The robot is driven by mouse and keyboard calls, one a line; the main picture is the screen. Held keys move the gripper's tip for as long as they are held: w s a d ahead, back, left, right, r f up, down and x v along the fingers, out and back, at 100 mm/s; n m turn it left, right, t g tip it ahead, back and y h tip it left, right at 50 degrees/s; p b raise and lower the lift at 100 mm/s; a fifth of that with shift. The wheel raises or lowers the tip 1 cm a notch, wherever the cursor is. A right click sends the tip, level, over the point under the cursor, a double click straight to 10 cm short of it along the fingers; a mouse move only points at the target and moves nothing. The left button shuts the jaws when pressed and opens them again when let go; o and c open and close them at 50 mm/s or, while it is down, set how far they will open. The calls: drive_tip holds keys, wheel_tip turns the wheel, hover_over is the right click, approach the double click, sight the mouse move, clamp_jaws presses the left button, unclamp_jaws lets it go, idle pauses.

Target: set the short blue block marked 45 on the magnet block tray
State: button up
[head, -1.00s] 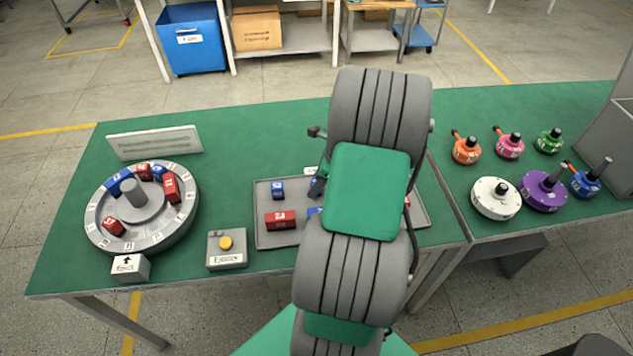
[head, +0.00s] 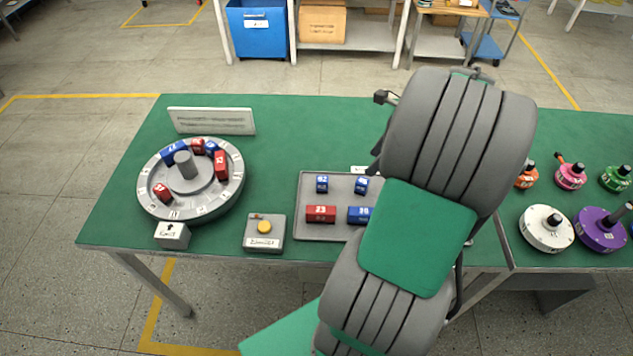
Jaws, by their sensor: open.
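The grey magnet block tray (head: 307,230) lies on the green table, its right part hidden behind my arm. Two short blue blocks stand in its back row: one on the left (head: 322,184) and one on the right (head: 362,185). The right one's mark looks like 45 or 46, too small to be sure. It rests on the tray, apart from my gripper. My gripper (head: 377,164) is mostly hidden behind my arm; only a dark part shows, just right of and behind that block. It is open.
A red block (head: 321,214) and a longer blue block (head: 359,215) lie in the tray's front row. The round grey ring fixture (head: 190,208) holds several red and blue blocks. A yellow-button box (head: 264,232) stands between. Coloured motors (head: 546,229) stand at right.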

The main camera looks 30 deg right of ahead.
drive_tip(key=w+a+r+n+h, duration=0.1)
drive_tip(key=w+a+r+n, duration=0.1)
drive_tip(key=a+n, duration=0.35)
drive_tip(key=w+a+r+n, duration=0.1)
drive_tip(key=w+a+n, duration=0.1)
drive_tip(key=a+n, duration=0.3)
drive_tip(key=s+a+r+n, duration=0.1)
drive_tip(key=s+a+n, duration=0.2)
drive_tip(key=a+n, duration=0.5)
drive_tip(key=s+a+n+h, duration=0.1)
drive_tip(key=s+a+n, duration=0.2)
drive_tip(key=a+n, duration=0.6)
drive_tip(key=shift+s+a+r, duration=0.25)
drive_tip(key=shift+a+r, duration=0.15)
drive_tip(key=shift+a, duration=0.05)
drive_tip(key=shift+c, duration=0.4)
